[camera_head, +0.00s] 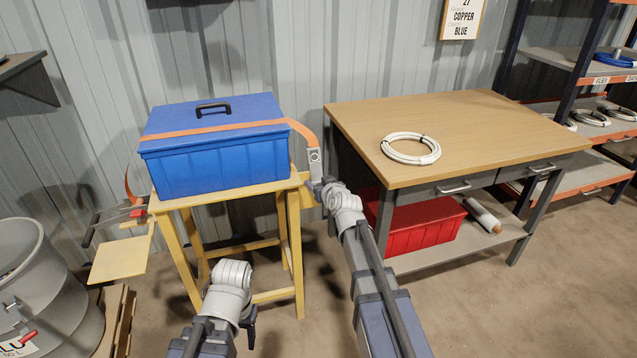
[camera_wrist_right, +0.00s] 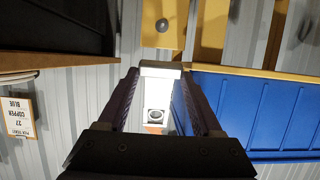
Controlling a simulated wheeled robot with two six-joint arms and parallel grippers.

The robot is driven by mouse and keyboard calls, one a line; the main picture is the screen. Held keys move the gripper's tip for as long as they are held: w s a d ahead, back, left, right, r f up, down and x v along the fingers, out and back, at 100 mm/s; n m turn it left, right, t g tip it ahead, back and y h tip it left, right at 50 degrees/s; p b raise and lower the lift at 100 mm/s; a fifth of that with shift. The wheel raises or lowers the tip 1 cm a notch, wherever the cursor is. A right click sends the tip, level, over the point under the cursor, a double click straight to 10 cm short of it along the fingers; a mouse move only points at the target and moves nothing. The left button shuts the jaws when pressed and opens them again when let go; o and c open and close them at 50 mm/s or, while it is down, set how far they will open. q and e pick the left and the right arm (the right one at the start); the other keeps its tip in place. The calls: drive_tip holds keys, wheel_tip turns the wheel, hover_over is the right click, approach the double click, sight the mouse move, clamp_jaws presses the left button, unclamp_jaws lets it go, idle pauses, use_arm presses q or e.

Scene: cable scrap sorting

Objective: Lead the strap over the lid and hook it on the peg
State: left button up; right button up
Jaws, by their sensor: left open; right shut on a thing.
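The blue box (camera_head: 215,163) stands on a yellow stand with its lid (camera_head: 215,115) shut. The orange strap (camera_head: 215,131) lies across the lid and arcs down past its right side. My right gripper (camera_head: 316,182) is shut on the strap's metal end piece (camera_head: 314,158), beside the box. In the right wrist view the end piece (camera_wrist_right: 156,100), with a round hole, sits between the fingers. The round dark peg (camera_wrist_right: 162,25) is on a yellow plate, apart from the end piece. My left gripper (camera_head: 250,328) is low in front of the stand, empty, its fingers mostly hidden.
A ratchet with a red part (camera_head: 137,212) hangs at the stand's left. A workbench (camera_head: 480,130) with a white cable coil (camera_head: 411,148) is close on the right, a red crate (camera_head: 420,225) below it. A grey drum (camera_head: 45,285) stands at the left.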

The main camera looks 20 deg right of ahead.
wheel_tip(320, 180, down, 14)
drive_tip(key=b, duration=1.4)
drive_tip(key=shift+w+r+x, duration=0.1)
drive_tip(key=shift+r+x, duration=0.1)
drive_tip(key=shift+x, duration=0.75)
drive_tip(key=shift+w+r+x, duration=0.1)
drive_tip(key=shift+r+x, duration=0.15)
drive_tip(key=shift+x, duration=0.75)
drive_tip(key=shift+w+r+x, duration=0.1)
drive_tip(key=shift+r+x, duration=0.1)
drive_tip(key=shift+x, duration=0.75)
drive_tip(key=shift+w+f, duration=0.15)
clamp_jaws()
drive_tip(key=shift+w+f+b, duration=0.35)
drive_tip(key=shift+w+b, duration=0.1)
drive_tip(key=shift+b, duration=0.1)
drive_tip(key=o, duration=1.5)
unclamp_jaws()
drive_tip(key=shift+s, duration=0.15)
